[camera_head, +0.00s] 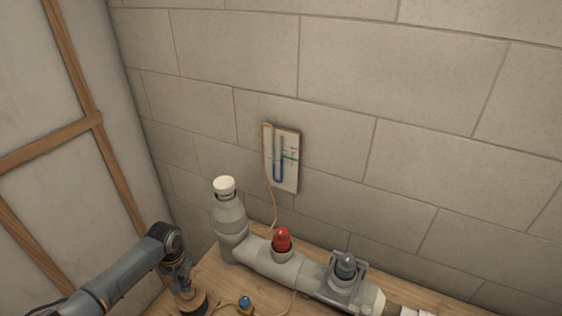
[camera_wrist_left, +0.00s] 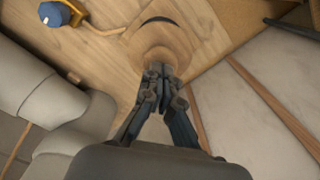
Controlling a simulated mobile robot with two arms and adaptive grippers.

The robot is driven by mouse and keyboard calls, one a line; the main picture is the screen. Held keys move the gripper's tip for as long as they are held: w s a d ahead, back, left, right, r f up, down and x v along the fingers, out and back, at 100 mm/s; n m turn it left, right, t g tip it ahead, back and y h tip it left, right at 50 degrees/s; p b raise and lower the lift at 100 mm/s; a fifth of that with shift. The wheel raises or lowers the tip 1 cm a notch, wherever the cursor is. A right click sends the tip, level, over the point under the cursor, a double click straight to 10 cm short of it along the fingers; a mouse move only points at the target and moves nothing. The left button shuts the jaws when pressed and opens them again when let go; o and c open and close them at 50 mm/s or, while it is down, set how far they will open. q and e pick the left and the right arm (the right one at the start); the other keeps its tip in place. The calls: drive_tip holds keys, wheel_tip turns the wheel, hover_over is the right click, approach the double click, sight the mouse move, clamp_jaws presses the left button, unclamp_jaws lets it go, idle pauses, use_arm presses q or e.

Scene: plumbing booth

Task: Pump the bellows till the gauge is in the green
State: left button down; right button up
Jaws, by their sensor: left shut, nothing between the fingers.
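The gauge (camera_head: 283,160) is a U-tube board on the block wall, with blue liquid in the tube and a green mark on its right side; the exact level is too small to read. The bellows (camera_wrist_left: 172,35) appears as a round wooden top in the left wrist view; in the head view it shows partly (camera_head: 200,303) at the bottom edge, below my left gripper (camera_head: 183,287). In the left wrist view, the left gripper (camera_wrist_left: 158,70) is shut and empty, its fingertips over the wooden top. I cannot tell whether they touch it. My right gripper is not in view.
A blue-knobbed valve (camera_head: 245,303) sits near the bellows, with a thin tan tube. A wood-framed panel (camera_head: 50,110) closes the left side.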

use_arm(q)
drive_tip(key=shift+f+b, duration=1.1)
drive_tip(key=shift+f, duration=0.7)
drive_tip(key=shift+r+p, duration=1.05)
drive_tip(key=shift+p, duration=0.15)
drive_tip(key=shift+r, duration=0.75)
drive_tip(key=shift+f, duration=0.15)
drive_tip(key=shift+f+b, duration=1.15)
drive_tip(key=shift+f, duration=0.5)
drive_tip(key=shift+r+p, duration=1.05)
drive_tip(key=shift+p, duration=0.15)
drive_tip(key=shift+r, duration=0.7)
